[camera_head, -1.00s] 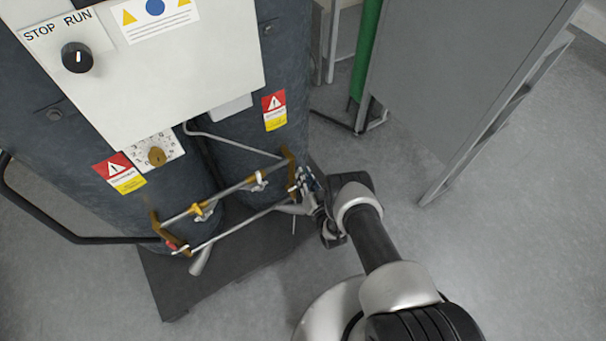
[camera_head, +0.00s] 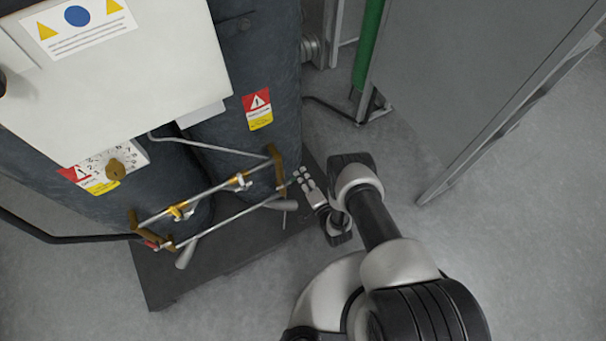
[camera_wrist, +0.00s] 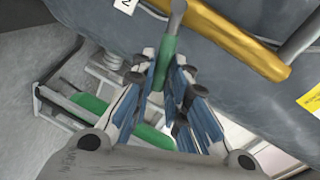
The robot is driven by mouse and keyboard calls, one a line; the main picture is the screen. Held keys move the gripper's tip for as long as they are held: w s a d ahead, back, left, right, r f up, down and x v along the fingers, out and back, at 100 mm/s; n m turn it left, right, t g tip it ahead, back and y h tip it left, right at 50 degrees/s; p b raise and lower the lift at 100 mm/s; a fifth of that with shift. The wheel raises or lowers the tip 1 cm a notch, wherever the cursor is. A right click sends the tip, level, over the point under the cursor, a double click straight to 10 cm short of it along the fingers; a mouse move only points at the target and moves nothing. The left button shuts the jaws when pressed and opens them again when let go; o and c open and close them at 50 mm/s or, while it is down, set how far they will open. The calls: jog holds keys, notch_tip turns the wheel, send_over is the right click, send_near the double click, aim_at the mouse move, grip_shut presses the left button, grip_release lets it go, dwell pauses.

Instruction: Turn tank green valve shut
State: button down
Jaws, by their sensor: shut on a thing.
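The green valve handle (camera_wrist: 166,62) stands upright in the wrist view, with a grey knob at its top end. My gripper (camera_wrist: 165,82) is shut on the green handle, with a blue-and-grey finger on each side. In the head view my gripper (camera_head: 304,183) is low beside the right end of the tank's pipe frame (camera_head: 205,200). The green handle cannot be made out in that view. The dark grey tank (camera_wrist: 215,70) and a brass-coloured pipe (camera_wrist: 228,42) lie close behind the handle in the wrist view.
The white control panel (camera_head: 120,70) and a brass knob (camera_head: 116,170) are on the machine at left. A grey cabinet (camera_head: 460,80) and a green cylinder (camera_head: 367,45) stand to the right. Grey floor (camera_head: 520,240) is clear at the lower right.

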jog(key=shift+w+d+f+m+g+y+b, duration=0.1)
jog(key=shift+f+m+g+y+b, duration=0.2)
jog(key=shift+f+m, duration=0.7)
jog(key=shift+r+m, duration=0.15)
jog(key=shift+m, duration=0.15)
jog(key=c, duration=1.6)
grip_release()
jog(key=shift+o, duration=0.2)
jog(key=v, duration=1.2)
